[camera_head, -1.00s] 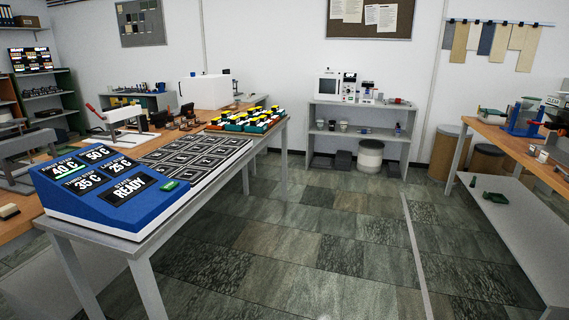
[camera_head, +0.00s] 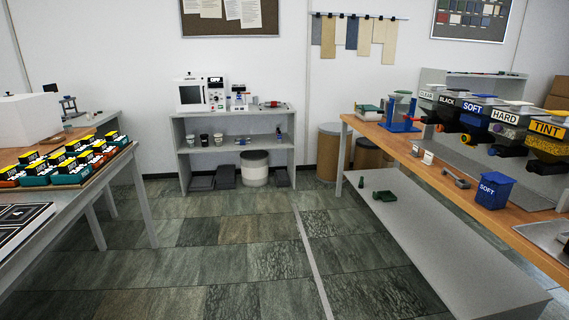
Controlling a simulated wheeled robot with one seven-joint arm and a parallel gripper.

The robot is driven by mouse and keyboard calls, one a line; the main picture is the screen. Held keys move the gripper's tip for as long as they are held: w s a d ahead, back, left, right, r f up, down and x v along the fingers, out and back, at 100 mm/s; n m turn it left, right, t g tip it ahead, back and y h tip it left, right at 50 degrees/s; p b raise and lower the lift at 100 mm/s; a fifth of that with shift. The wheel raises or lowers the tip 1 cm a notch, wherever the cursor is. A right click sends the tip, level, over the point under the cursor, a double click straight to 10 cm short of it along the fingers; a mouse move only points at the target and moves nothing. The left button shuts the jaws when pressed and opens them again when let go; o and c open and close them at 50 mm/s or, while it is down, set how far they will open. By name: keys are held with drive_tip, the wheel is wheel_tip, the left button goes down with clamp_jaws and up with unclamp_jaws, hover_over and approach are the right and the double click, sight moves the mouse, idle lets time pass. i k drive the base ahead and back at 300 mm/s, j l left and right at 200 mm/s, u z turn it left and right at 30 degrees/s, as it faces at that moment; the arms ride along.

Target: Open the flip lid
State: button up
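No flip lid can be picked out for certain. A blue container marked SOFT (camera_head: 493,191) stands upright on the bench in front of the hoppers. My gripper is not in view.
A table at the left carries colourful labelled blocks (camera_head: 66,165). A grey shelf unit (camera_head: 237,157) with a white oven-like machine (camera_head: 203,94) stands at the back wall. The floor (camera_head: 255,235) between the benches is clear. A low grey shelf (camera_head: 425,235) juts out under the right bench.

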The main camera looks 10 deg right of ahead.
sight(499, 179)
drive_tip(key=i+z, duration=0.25)
drive_tip(key=i, duration=0.25)
drive_tip(key=i+z, duration=0.3)
drive_tip(key=i, duration=0.2)
drive_tip(key=i+j+z, duration=0.25)
drive_tip(key=i, duration=0.25)
drive_tip(key=i+j+z, duration=0.3)
drive_tip(key=i, duration=0.15)
